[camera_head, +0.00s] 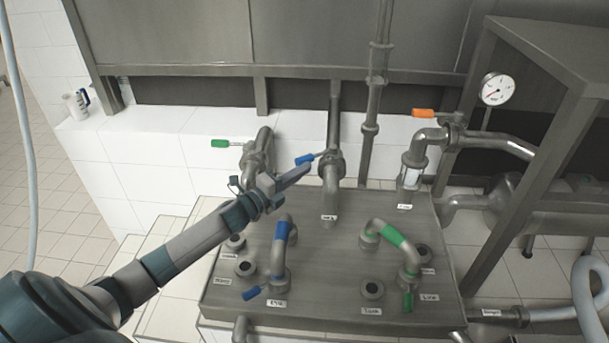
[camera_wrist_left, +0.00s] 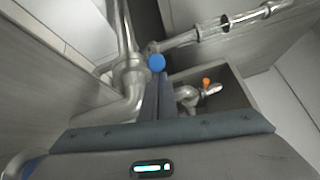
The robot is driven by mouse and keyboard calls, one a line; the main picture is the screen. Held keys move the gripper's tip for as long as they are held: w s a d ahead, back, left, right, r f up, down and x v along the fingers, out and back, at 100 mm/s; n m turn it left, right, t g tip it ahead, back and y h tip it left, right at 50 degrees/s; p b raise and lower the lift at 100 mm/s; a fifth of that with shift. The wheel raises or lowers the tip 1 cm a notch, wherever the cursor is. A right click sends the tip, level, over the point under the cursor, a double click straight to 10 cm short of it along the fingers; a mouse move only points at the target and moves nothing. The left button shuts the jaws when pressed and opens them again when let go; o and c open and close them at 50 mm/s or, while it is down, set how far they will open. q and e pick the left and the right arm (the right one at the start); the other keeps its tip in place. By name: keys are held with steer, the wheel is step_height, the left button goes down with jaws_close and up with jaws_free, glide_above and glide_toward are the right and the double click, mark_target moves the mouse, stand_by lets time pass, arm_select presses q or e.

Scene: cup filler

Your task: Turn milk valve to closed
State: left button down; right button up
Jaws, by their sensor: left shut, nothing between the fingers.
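My left gripper (camera_head: 303,171) reaches in from the left with its fingers together and empty. Its tips are close to the blue valve handle (camera_head: 305,160) on the middle upright pipe (camera_head: 331,185). In the left wrist view, the round end of the blue handle (camera_wrist_left: 157,62) sits just beyond the fingertips (camera_wrist_left: 158,78); I cannot tell whether they touch. Other valves have a green handle (camera_head: 220,143) at the left and an orange handle (camera_head: 423,113) at the right. The labels are too small to read, so I cannot tell which valve is milk. My right gripper is out of view.
A steel panel (camera_head: 325,290) carries a blue-banded bent pipe (camera_head: 281,238), a green-banded one (camera_head: 392,235) and several ports. A steel frame (camera_head: 545,150) and a gauge (camera_head: 497,89) are at the right. A white jug (camera_head: 76,104) stands on the ledge at the left.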

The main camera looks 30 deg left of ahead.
arm_select(q)
steer(key=shift+w+a+m+g+h+b, duration=0.1)
steer(key=shift+w+a+m+h+b, duration=0.25)
steer(key=shift+a+b, duration=0.4)
steer(key=shift+w+a+m+g+h+b, duration=0.1)
steer(key=shift+w+a+h+b, duration=0.3)
steer(key=shift+a+b, duration=0.4)
steer(key=shift+w+a+m+g+h+b, duration=0.1)
steer(key=shift+w+a+m+h+b, duration=0.25)
steer(key=shift+a+b, duration=0.4)
steer(key=shift+a, duration=0.1)
steer(key=shift+f, duration=0.1)
